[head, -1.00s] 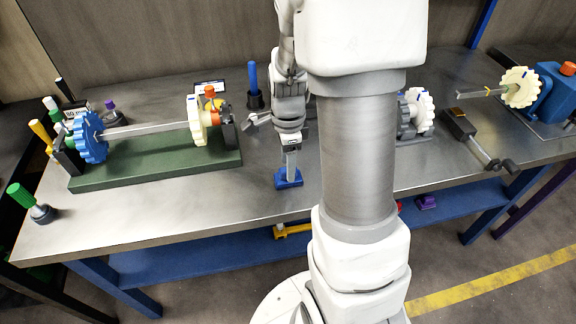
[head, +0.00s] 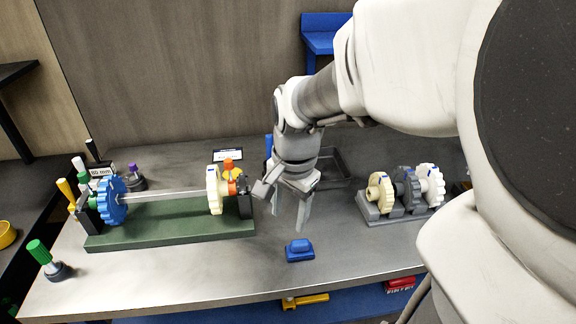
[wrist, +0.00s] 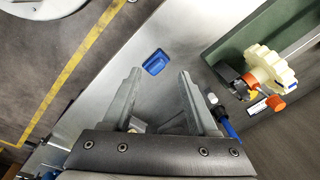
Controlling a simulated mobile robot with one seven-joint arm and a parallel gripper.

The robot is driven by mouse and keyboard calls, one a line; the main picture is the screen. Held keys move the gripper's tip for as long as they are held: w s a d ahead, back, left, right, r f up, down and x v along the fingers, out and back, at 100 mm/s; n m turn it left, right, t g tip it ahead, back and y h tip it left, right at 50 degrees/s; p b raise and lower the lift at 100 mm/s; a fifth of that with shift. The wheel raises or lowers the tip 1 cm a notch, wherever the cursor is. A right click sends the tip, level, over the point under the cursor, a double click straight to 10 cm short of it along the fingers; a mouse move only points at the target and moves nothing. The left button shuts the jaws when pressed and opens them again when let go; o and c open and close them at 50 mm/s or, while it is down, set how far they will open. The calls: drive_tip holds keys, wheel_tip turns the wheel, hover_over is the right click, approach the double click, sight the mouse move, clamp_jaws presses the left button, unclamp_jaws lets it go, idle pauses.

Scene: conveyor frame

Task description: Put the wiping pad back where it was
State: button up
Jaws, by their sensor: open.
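The wiping pad (head: 299,250) is a small blue block with a raised grip. It lies flat on the grey metal bench top near its front edge. It also shows in the wrist view (wrist: 155,62), beyond and between the fingertips. My gripper (head: 289,222) is open and empty above the bench, just behind and above the pad and apart from it. In the wrist view the two fingers (wrist: 160,80) are spread wide with nothing between them.
A green fixture (head: 170,226) with a shaft, a blue gear and a cream gear stands at the left. A grey rack of gears (head: 390,212) stands at the right. A green-handled tool (head: 40,252) is at the front left. Bench around the pad is clear.

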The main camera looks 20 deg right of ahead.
drive_tip(key=s+a+r+n+t, duration=0.4)
drive_tip(key=s+r+n, duration=0.4)
drive_tip(key=n, duration=0.4)
drive_tip(key=shift+a+n, duration=0.4)
drive_tip(key=shift+a, duration=0.4)
wheel_tip(320, 180, up, 7)
drive_tip(key=p, duration=0.7)
